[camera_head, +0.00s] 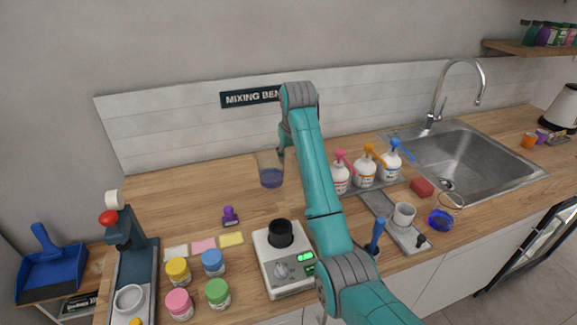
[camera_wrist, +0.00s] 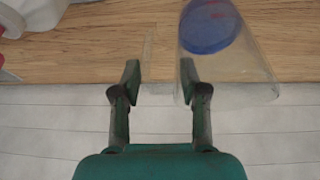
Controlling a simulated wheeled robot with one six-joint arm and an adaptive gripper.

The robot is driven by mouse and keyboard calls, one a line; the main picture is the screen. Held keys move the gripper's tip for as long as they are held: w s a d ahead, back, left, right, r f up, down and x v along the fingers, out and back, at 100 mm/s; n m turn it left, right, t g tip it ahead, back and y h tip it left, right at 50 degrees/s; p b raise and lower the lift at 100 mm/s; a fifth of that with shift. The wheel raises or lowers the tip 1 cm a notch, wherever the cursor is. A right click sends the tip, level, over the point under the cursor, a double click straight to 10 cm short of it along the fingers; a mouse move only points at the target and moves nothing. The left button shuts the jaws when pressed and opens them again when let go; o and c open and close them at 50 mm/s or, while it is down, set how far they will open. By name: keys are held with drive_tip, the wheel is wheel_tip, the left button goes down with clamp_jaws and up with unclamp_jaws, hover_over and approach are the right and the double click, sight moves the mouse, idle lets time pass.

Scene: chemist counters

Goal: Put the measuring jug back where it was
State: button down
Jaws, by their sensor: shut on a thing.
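The measuring jug (camera_head: 268,163) is clear, with blue in its lower part, and looks upright in the head view. It is over the back part of the wooden counter, left of my arm. In the wrist view the clear jug (camera_wrist: 228,68) shows at the right with its blue part at the top. My gripper (camera_wrist: 159,80) is shut on the jug at its side, with a thin clear part, seemingly the handle, between the fingers. In the head view my gripper (camera_head: 282,150) is partly hidden by my arm. I cannot tell whether the jug touches the counter.
A scale-like device (camera_head: 285,272) with a black cup, a purple stamp (camera_head: 230,216) and several lidded jars (camera_head: 213,263) are in front. The sink (camera_head: 465,165) is at right. The counter's back left (camera_head: 185,200) is clear.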

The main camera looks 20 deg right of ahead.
drive_tip(key=shift+f, duration=1.9)
drive_tip(key=c, duration=0.6)
unclamp_jaws()
drive_tip(key=shift+f, duration=0.15)
